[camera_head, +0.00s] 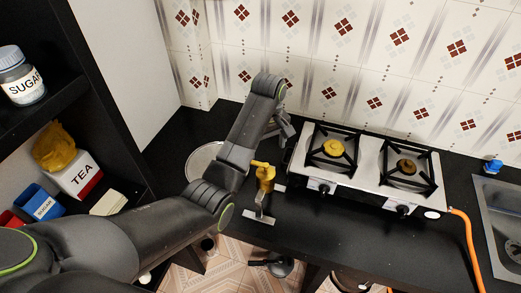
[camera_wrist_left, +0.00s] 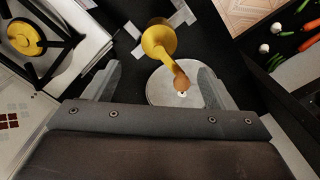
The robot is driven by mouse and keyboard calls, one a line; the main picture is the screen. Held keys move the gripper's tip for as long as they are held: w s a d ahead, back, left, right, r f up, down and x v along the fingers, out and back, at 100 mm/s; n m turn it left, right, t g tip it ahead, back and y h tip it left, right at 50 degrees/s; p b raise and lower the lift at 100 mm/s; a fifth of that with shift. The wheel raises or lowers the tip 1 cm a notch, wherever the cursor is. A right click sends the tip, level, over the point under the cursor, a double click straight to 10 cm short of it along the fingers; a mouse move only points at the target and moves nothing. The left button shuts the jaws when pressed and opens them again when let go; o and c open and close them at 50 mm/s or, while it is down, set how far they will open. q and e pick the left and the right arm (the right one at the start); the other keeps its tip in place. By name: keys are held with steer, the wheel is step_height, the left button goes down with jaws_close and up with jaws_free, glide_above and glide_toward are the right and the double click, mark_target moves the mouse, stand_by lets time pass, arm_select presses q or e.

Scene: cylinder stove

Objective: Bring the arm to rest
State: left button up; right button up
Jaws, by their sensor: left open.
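My left arm reaches in from the left in the camera_head view. My left gripper (camera_head: 284,128) hangs over the counter just left of the stove (camera_head: 368,170), partly hidden by its own wrist. In the left wrist view the two fingers of my left gripper (camera_wrist_left: 158,88) are spread apart with nothing held between them. A yellow fixture with a spout-like arm (camera_head: 265,178) stands on the counter in front of the gripper. It also shows in the left wrist view (camera_wrist_left: 158,42), beyond the fingers. My right gripper is in neither view.
A round silver plate (camera_head: 201,158) lies on the black counter (camera_head: 335,222), partly behind my arm. A dark shelf (camera_head: 105,120) with jars and boxes stands at the left. An orange hose (camera_head: 468,250) runs down at the right, near the sink (camera_head: 500,215).

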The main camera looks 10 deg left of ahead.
arm_select(q)
steer(key=shift+a+r, duration=0.15)
steer(key=shift+r, duration=0.15)
steer(key=shift+w+f, duration=0.1)
steer(key=shift+w, duration=0.05)
